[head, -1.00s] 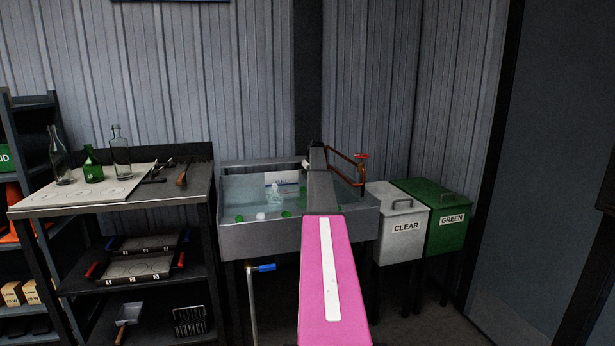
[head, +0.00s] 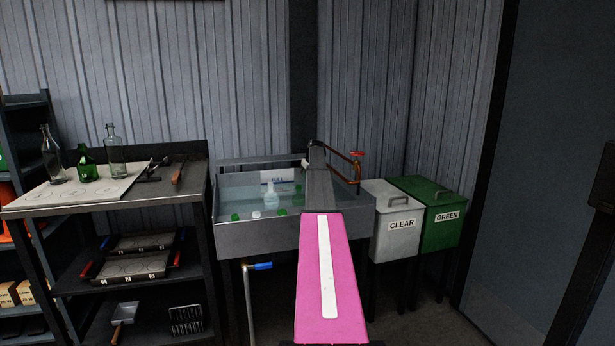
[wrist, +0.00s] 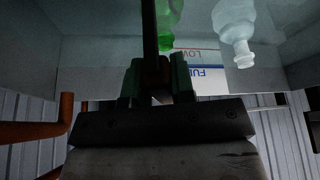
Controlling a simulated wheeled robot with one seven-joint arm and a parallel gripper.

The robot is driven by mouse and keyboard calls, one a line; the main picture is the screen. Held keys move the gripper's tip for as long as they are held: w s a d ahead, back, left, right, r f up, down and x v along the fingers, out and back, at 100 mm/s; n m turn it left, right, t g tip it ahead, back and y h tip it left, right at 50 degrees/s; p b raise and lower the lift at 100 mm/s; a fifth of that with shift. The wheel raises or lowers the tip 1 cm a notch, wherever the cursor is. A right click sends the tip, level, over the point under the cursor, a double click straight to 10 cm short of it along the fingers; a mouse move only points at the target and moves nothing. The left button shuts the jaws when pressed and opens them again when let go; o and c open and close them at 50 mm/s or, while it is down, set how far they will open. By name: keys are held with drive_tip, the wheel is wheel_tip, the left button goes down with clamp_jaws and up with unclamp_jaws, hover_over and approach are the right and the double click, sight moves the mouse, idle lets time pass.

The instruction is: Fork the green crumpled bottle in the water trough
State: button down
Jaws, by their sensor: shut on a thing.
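My gripper (wrist: 155,80) is shut on the dark shaft of a tool (wrist: 150,30) in the wrist view. The shaft runs up out of the picture, so its working end is hidden. A green bottle (wrist: 167,22) shows just behind and beside the shaft; I cannot tell whether the tool touches it. The grey water trough (head: 258,237) stands in the middle of the head view, with my arm reaching over its right part and hiding the gripper. Several small green pieces (head: 235,217) show in the water; the green bottle's shape is not clear there.
A clear bottle (head: 271,194) is in the trough; it also shows in the wrist view (wrist: 235,25). A copper tap pipe (head: 357,172) stands at the trough's right. CLEAR (head: 396,240) and GREEN (head: 441,235) bins are further right. A bench (head: 110,207) with bottles is left.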

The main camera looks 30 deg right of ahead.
drive_tip(key=shift+r, duration=0.1)
drive_tip(key=shift+r, duration=2.95)
drive_tip(key=shift+a, duration=0.1)
